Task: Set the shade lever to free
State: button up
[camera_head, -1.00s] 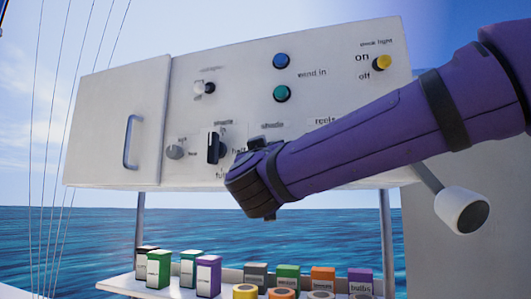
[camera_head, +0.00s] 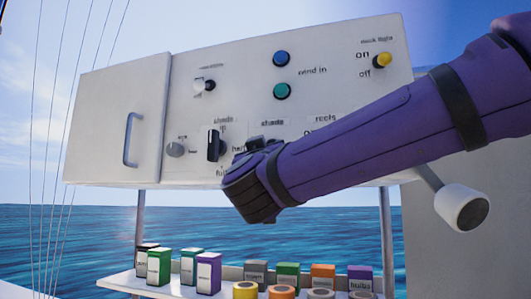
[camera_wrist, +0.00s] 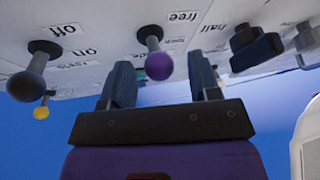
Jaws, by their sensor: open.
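A lever with a purple ball end (camera_wrist: 159,66) stands out from the white panel in the wrist view, beside the printed word "free". Its ball appears between the two fingertips of my gripper (camera_wrist: 161,80); I cannot tell whether they touch it. My gripper is open, with one dark finger on each side of the ball. In the head view my gripper (camera_head: 256,150) is close to the panel's lower middle, and my wrist hides this lever.
The white panel (camera_head: 330,95) carries a black knob (camera_head: 214,145) just left of my gripper. Blue (camera_head: 281,58) and teal (camera_head: 282,91) buttons sit above. A shelf (camera_head: 120,283) with several boxes lies below.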

jog(key=v, duration=0.9)
jog(key=s+d+f+m+g+h, duration=0.15)
jog(key=d+f+g, duration=0.25)
jog(key=d, duration=0.4)
jog(key=d+f+g+h, duration=0.3)
jog(key=d+f, duration=0.2)
jog(key=d, duration=0.2)
jog(key=d+f+m+g+h, duration=0.15)
jog(key=d+f+g, duration=0.25)
jog(key=d, duration=0.4)
jog(key=s+d+f+g+y, duration=0.2)
jog(key=s+f+g+y, duration=0.1)
jog(key=s+f, duration=0.4)
jog(key=s+d+f+n+g+y, duration=0.1)
jog(key=s+d+f+g+y, duration=0.2)
jog(key=s+f+y, duration=0.2)
jog(key=shift+s+d+f+y, duration=0.2)
jog(key=shift+s+f+y, duration=0.2)
jog(key=shift+s+f, duration=1)
jog(key=shift+w+f+g, duration=0.1)
jog(key=shift+g, duration=0.2)
